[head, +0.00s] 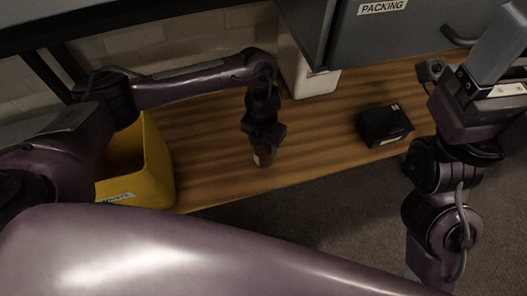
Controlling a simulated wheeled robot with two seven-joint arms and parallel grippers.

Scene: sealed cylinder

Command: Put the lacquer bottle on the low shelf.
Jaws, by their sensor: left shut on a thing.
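The lacquer bottle (264,157) is a small dark brown cylinder with a pale label patch, seen near the middle of the head view. My left gripper (263,143) points down and is shut on its upper part, which the fingers hide. The bottle looks upright over the front part of a low wooden surface (215,180), probably the low shelf. I cannot tell whether its base touches the wood. My right arm rises at the right; its dark gripper end (480,110) is partly hidden and its jaws are unclear.
A yellow bin (158,165) stands left of the bottle. A black box (384,125) lies to its right, and a white container (314,82) stands behind. A grey cabinet marked PACKING (400,32) overhangs the back right. Bare wood lies between bottle and box.

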